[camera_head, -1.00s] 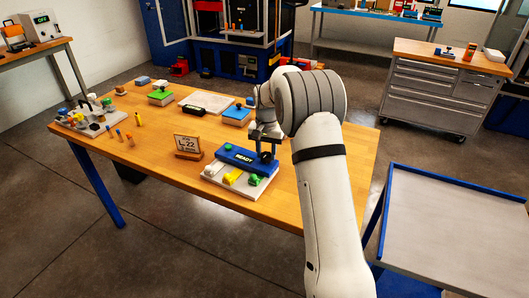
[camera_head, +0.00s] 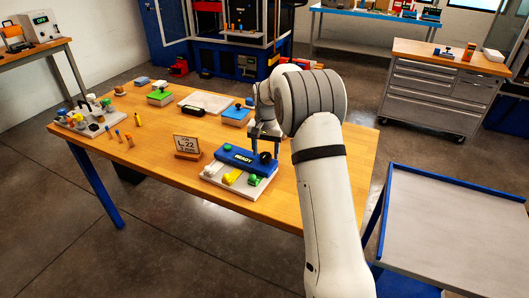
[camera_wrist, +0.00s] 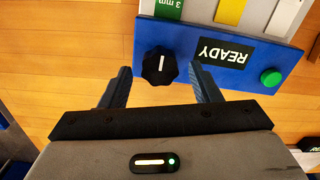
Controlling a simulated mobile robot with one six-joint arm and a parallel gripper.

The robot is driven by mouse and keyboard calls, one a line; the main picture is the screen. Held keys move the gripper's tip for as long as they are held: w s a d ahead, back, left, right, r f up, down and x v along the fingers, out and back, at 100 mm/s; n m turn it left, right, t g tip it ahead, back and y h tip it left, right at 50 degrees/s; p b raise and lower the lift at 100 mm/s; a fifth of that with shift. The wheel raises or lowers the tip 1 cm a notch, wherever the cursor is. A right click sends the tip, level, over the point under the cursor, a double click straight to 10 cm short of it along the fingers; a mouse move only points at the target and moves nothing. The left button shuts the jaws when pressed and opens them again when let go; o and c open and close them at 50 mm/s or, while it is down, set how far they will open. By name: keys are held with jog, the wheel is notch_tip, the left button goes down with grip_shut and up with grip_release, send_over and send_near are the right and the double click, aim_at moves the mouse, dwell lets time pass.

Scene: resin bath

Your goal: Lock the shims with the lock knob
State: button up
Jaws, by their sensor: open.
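The black lock knob (camera_wrist: 160,66), with a white line mark, sits on the blue panel (camera_wrist: 215,30) at one end of the fixture. In the head view the knob (camera_head: 265,158) is at the panel's right end. The panel carries a READY label (camera_wrist: 226,52) and a green button (camera_wrist: 271,77). Green, yellow and white shims (camera_wrist: 230,10) lie in the fixture beyond the panel; the green one reads 3 mm. My gripper (camera_wrist: 163,82) is open, its fingers on either side of the knob and apart from it. It also shows above the panel in the head view (camera_head: 265,148).
A sign reading 22 and 3 mm (camera_head: 187,146) stands left of the fixture. A blue block (camera_head: 237,115) and a pale tray (camera_head: 205,102) lie behind. Several small parts are at the table's left. The wood in front is clear.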

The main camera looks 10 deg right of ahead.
aim_at(266, 156)
notch_tip(266, 156, up, 7)
jog(key=shift+f+b, duration=0.1)
jog(key=shift+b, duration=0.2)
jog(key=shift+s+r, duration=0.35)
jog(key=shift+r, duration=0.1)
jog(key=s+r+n+t, duration=0.1)
jog(key=s+r, duration=0.3)
jog(key=s, duration=0.4)
jog(key=s+r+n, duration=0.1)
jog(key=s+r, duration=0.3)
jog(key=s, duration=0.4)
jog(key=s+f+n+t, duration=0.2)
jog(key=s+f+n, duration=0.1)
jog(key=s, duration=1.9)
jog(key=shift+f, duration=0.45)
